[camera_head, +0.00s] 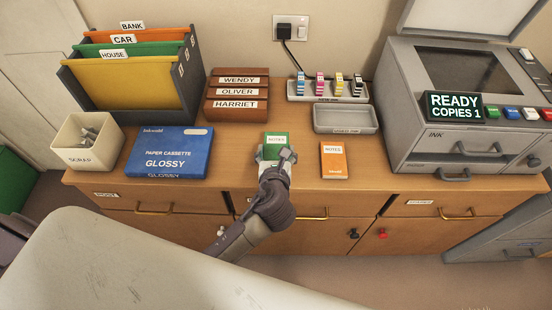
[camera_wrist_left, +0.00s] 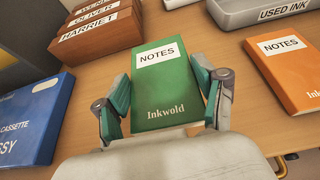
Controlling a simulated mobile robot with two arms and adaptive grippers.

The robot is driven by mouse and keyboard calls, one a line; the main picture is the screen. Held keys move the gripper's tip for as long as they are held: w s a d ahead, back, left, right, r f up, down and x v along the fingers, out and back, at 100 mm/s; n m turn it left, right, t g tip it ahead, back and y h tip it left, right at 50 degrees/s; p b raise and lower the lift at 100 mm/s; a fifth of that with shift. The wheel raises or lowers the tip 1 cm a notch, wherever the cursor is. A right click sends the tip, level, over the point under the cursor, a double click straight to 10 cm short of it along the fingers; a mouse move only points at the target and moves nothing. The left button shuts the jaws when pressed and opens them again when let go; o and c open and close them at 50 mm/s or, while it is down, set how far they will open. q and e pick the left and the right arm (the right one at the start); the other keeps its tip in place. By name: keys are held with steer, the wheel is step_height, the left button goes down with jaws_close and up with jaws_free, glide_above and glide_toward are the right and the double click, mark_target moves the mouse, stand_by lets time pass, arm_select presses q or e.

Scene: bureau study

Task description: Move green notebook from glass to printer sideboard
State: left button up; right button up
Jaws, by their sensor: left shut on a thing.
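The green notebook (camera_head: 276,139), labelled NOTES, is over the wooden sideboard (camera_head: 230,165), between the blue paper cassette and the orange notebook. In the left wrist view the green notebook (camera_wrist_left: 168,85) lies between the two fingers of my left gripper (camera_wrist_left: 165,108). The fingers are closed on its side edges near the front end. In the head view my left gripper (camera_head: 276,160) covers the notebook's front part. I cannot tell whether the notebook touches the sideboard top. No glass surface shows apart from the dark panel on the printer (camera_head: 440,80). My right gripper is not in view.
A blue paper cassette (camera_head: 168,152) lies left and an orange notebook (camera_head: 333,160) right. Behind stand wooden letter trays (camera_head: 237,95), a grey used-ink tray (camera_head: 345,119) and an ink rack (camera_head: 328,91). A scrap bin (camera_head: 88,142) and file holder (camera_head: 130,75) stand far left.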

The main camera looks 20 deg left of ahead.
arm_select(q)
step_height(320, 180, down, 3)
steer(key=shift+f+b, duration=0.2)
steer(key=shift+b, duration=0.15)
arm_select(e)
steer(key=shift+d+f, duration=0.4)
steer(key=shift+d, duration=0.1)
arm_select(q)
steer(key=o, duration=1.2)
steer(key=shift+c, duration=0.2)
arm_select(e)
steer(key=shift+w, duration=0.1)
arm_select(q)
steer(key=v, duration=1.2)
steer(key=shift+p, duration=0.45)
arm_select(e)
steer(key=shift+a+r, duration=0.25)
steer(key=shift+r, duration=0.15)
